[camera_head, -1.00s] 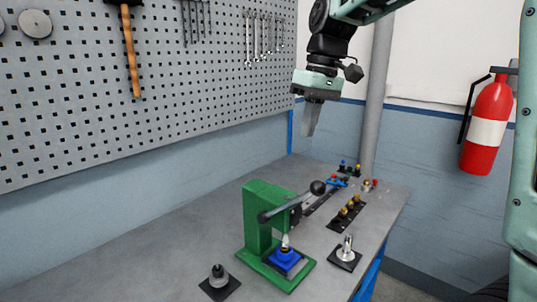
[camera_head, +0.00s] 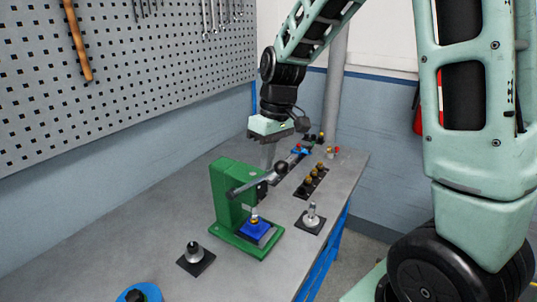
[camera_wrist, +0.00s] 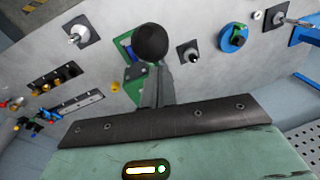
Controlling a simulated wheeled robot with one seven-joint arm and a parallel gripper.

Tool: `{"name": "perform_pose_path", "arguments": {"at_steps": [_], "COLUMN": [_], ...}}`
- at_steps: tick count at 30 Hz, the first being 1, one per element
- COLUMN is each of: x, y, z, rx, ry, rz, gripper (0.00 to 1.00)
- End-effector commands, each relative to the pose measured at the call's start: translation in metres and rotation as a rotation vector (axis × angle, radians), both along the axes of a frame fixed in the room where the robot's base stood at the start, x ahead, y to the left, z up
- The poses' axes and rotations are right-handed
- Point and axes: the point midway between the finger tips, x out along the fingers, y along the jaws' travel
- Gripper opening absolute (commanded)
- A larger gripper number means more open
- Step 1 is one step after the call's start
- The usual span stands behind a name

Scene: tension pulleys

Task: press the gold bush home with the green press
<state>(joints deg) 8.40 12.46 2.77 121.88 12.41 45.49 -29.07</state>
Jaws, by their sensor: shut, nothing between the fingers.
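The green press (camera_head: 224,197) stands on the grey bench in the head view. Its lever slants up to the right, ending in a black ball knob (camera_head: 281,169). A blue block (camera_head: 255,229) sits on the press base, with a small gold bush (camera_head: 254,219) showing above it under the ram. How deep the bush sits cannot be told. My gripper (camera_head: 267,167) is shut and empty, pointing down just beside the knob. In the wrist view the knob (camera_wrist: 150,43) is large, just beyond my fingertips (camera_wrist: 155,70); contact cannot be told. The press (camera_wrist: 133,90) is partly hidden there.
A silver part on a black plate (camera_head: 311,218) stands right of the press, and a grey part on another plate (camera_head: 194,254) stands front left. A black rack (camera_head: 311,182) with gold pieces lies behind right. A blue round item (camera_head: 138,294) is at the front edge.

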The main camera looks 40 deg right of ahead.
Motion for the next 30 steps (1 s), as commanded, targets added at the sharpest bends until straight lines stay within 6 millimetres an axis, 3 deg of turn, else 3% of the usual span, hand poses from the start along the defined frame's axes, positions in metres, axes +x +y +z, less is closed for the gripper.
{"name": "perform_pose_path", "arguments": {"at_steps": [16, 23, 30], "x": [-0.005, -0.011, -0.029], "y": [-0.001, -0.004, -0.011], "z": [-0.008, -0.025, -0.049], "rx": [0.005, 0.037, 0.045], "ry": [-0.009, -0.086, -0.111], "rz": [-0.002, -0.004, -0.002], "gripper": [0.0, 0.0, 0.0]}}
